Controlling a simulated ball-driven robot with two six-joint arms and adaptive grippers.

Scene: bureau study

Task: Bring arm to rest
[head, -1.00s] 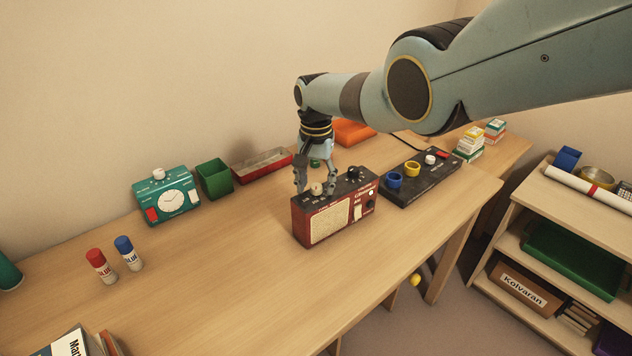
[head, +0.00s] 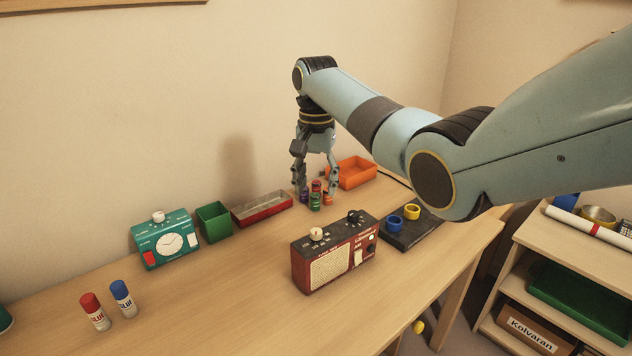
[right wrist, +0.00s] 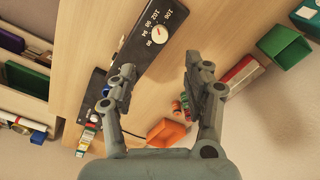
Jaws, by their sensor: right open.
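My right arm (head: 400,140) reaches in from the right in the head view. Its gripper (head: 315,178) points down and is open and empty, above the desk beyond the red radio (head: 318,274). The radio stands upright on the desk, apart from the fingers, with a cream knob (head: 316,233) and a dark knob on its black top. In the right wrist view the open fingers (right wrist: 159,68) show in front of a dark panel with a white knob (right wrist: 159,34). My left gripper is not in view.
Small coloured pieces (head: 315,199) stand behind the fingers, near an orange tray (head: 357,173). A black panel (head: 405,239) and shelf (head: 545,255) are right.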

